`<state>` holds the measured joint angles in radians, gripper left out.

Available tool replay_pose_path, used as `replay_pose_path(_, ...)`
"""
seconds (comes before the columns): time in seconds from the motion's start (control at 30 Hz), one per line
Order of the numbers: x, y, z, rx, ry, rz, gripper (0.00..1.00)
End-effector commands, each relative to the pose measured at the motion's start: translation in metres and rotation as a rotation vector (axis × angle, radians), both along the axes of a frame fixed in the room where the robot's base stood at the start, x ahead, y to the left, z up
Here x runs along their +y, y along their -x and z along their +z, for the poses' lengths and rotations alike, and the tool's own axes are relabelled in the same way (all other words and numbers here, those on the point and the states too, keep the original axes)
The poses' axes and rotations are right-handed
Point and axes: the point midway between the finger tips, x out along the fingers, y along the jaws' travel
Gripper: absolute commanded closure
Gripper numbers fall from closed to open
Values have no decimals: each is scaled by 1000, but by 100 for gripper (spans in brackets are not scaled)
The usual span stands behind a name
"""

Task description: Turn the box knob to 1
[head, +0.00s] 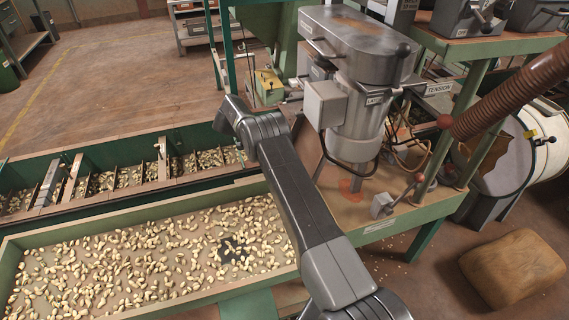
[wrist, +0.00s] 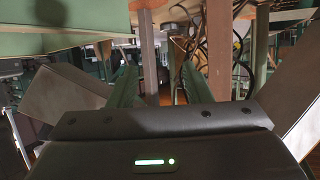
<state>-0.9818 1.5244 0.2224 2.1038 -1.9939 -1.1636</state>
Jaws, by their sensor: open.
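A pale grey box (head: 326,104) is fixed to the left side of the grey metal machine (head: 362,45). No knob or number marking shows on its visible faces, so I cannot tell where the knob points. A smaller grey box (head: 382,206) with a red-tipped lever stands on the bench's front edge. In the head view my arm reaches up and left across the trough, and my gripper is hidden behind its far end. In the wrist view my gripper (wrist: 160,82) is open, with nothing between its fingers, facing green and brown posts and dark cables.
A long green-walled trough (head: 120,222) of nuts lies left of the bench, with a divided trough behind it. A brown ribbed hose (head: 510,90) and a white drum (head: 545,145) are at the right. A brown sack (head: 512,268) lies on the floor. Open floor (head: 110,85) is at the back left.

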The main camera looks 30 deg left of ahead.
Motion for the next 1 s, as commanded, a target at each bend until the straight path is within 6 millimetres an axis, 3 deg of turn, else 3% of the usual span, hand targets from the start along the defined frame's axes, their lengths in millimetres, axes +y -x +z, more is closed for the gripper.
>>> replay_pose_path(0.03,7,6,-16,0,-2,24,55)
replay_pose_path(0.1,15,13,-19,0,-3,53,55)
replay_pose_path(0.6,55,61,-39,0,-3,242,55)
replay_pose_path(1.0,68,87,-44,0,1,334,55)
